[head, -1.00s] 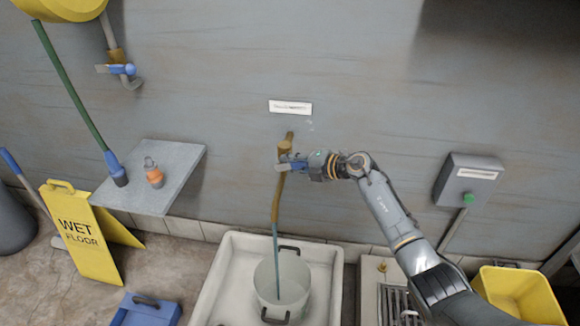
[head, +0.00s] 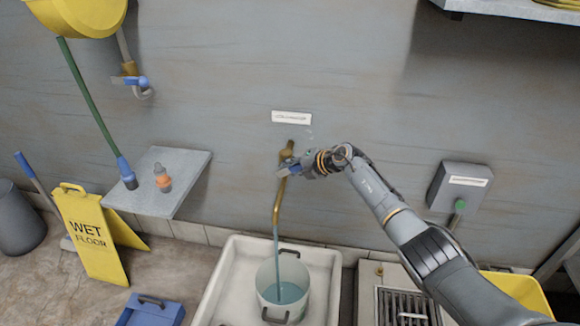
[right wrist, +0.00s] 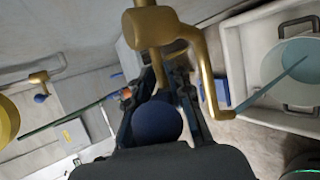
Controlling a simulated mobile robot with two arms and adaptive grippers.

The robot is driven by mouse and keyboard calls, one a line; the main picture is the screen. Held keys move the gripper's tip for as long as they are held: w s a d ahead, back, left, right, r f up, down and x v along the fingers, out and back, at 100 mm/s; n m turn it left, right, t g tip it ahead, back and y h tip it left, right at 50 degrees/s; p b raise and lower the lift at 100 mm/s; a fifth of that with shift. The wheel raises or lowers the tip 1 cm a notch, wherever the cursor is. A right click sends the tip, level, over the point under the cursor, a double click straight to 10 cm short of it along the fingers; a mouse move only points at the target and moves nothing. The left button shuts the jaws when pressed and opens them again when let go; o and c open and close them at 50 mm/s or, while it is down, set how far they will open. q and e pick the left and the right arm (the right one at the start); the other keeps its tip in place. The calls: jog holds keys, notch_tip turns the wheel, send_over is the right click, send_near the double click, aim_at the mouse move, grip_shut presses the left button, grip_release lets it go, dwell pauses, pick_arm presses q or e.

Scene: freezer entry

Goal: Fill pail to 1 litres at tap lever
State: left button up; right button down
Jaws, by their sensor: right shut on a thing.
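A brass tap (head: 278,205) comes out of the wall, with a long spout curving down. Its blue-ended lever (head: 283,171) is between the fingers of my right gripper (head: 289,168), which is shut on it. The right wrist view shows the lever's dark blue knob (right wrist: 155,122) and the brass tap body (right wrist: 150,28). A blue stream of water (head: 276,255) runs from the spout into a pale pail (head: 299,302), which stands upright in a white sink. Bluish water (head: 285,292) lies in the pail; no level mark is readable. My left gripper is out of view.
The white sink basin (head: 236,257) surrounds the pail. A grey shelf (head: 190,178) holds an orange-banded bottle (head: 162,180). A yellow wet-floor sign (head: 88,240) and a blue tray (head: 150,308) are left. A grey box with a green button (head: 459,205) is on the wall at right.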

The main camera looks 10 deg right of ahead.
dwell(0.5)
jog(key=c, duration=1.2)
grip_release()
jog(key=shift+o, duration=0.2)
jog(key=shift+d, duration=0.1)
jog(key=v, duration=1.2)
